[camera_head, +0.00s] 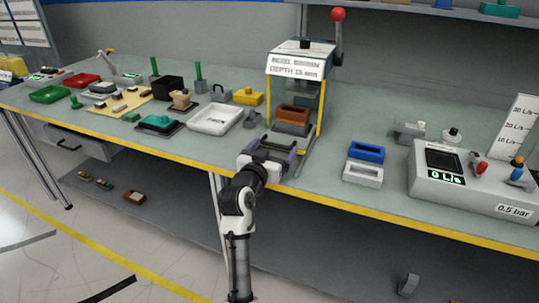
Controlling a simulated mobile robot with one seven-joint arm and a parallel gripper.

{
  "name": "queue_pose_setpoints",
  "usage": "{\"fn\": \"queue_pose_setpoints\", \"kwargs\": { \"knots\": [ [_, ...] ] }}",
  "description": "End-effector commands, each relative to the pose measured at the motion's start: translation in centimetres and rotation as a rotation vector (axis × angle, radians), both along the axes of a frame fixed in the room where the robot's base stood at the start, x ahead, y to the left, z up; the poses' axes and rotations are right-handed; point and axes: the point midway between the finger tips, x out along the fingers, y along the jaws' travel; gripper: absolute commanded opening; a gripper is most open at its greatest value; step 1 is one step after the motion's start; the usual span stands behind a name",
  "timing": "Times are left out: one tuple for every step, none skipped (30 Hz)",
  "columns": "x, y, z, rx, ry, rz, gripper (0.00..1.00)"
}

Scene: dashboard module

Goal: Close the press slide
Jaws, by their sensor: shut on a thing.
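The press (301,60) stands at the back middle of the bench, with yellow posts and a lever with a red knob (338,14). Its grey slide (290,128) carries an orange-brown block (293,112) under the press head. Grey rails (306,152) run from the press toward the bench's front edge. My gripper (272,146) is at the front of the slide, low over the bench, and is shut on the slide's front part. The exact grip is too small to see clearly.
A white tray (215,119) lies to the left. A flow-meter box (470,180) stands at the right.

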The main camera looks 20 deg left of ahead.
Motion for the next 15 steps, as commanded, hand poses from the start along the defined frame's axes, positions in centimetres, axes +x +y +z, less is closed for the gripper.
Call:
{"fn": "queue_pose_setpoints", "kwargs": {
  "knots": [
    [0.9, -0.2, 0.0, 0.002, -0.002, -0.003, 0.52],
    [1.3, -0.2, 0.0, 0.001, -0.002, -0.003, 0.52],
    [1.7, -0.2, 0.1, 0.001, -0.003, -0.002, 0.52],
    [1.9, -0.2, 0.1, 0.001, -0.003, -0.001, 0.52],
    [2.0, -0.1, 0.1, 0.000, -0.004, -0.001, 0.52],
    [2.1, -0.1, 0.2, 0.000, -0.004, 0.000, 0.52],
    [2.1, -0.1, 0.2, 0.000, -0.004, 0.000, 0.52],
    [2.1, -0.1, 0.2, 0.000, -0.004, 0.001, 0.52],
    [2.0, -0.1, 0.2, 0.000, -0.004, 0.001, 0.52],
    [2.0, -0.1, 0.2, 0.000, -0.004, 0.001, 0.52],
    [2.0, -0.1, 0.2, -0.001, -0.004, 0.001, 0.52],
    [2.0, -0.1, 0.2, -0.001, -0.004, 0.001, 0.52],
    [2.0, -0.1, 0.2, -0.001, -0.004, 0.001, 0.52],
    [2.0, -0.1, 0.2, 0.000, -0.004, 0.001, 0.96],
    [2.0, -0.1, 0.2, 0.000, -0.004, 0.001, 1.00]
  ]
}}
